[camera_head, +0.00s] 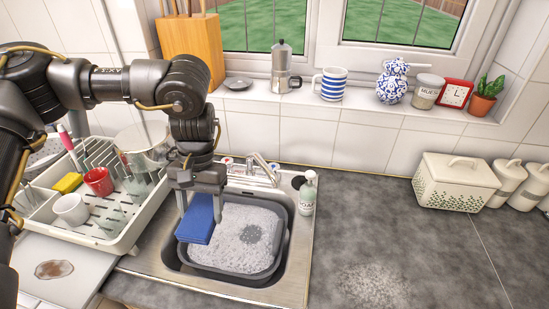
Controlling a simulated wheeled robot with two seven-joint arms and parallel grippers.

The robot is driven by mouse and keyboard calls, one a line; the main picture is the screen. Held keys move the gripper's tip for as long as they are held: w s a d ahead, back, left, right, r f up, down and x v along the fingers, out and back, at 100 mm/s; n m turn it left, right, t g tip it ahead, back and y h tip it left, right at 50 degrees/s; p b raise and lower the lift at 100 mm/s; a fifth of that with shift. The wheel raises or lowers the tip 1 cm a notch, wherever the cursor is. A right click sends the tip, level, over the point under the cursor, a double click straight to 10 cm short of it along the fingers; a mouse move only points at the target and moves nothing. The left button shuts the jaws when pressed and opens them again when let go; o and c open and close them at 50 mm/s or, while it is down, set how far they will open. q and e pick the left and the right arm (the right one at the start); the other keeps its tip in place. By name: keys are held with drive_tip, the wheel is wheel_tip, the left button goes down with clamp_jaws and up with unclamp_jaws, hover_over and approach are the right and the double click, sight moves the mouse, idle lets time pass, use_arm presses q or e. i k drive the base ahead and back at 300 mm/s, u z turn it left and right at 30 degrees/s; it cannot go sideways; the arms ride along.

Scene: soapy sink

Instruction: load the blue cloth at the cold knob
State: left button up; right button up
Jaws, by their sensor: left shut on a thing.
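The blue cloth (198,226) is a folded pad at the left side of the grey basin (284,245) in the sink. My left gripper (199,203) points down and is shut on the top of the cloth. Whether the cloth touches the suds or hangs just above them, I cannot tell. The tap (264,164) stands behind the basin, with small knobs beside it. The colour marks on the knobs are too small to tell which is the cold one. My right gripper is not in view.
A soap bottle (307,193) is right of the tap. The dark counter (365,220) at right is mostly clear.

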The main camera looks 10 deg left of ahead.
sight(276, 166)
drive_tip(key=u, duration=0.5)
drive_tip(key=k, duration=1.2)
drive_tip(key=u, duration=1.35)
drive_tip(key=i, duration=1.35)
drive_tip(key=z, duration=0.95)
drive_tip(key=i, duration=0.45)
drive_tip(key=z, duration=0.5)
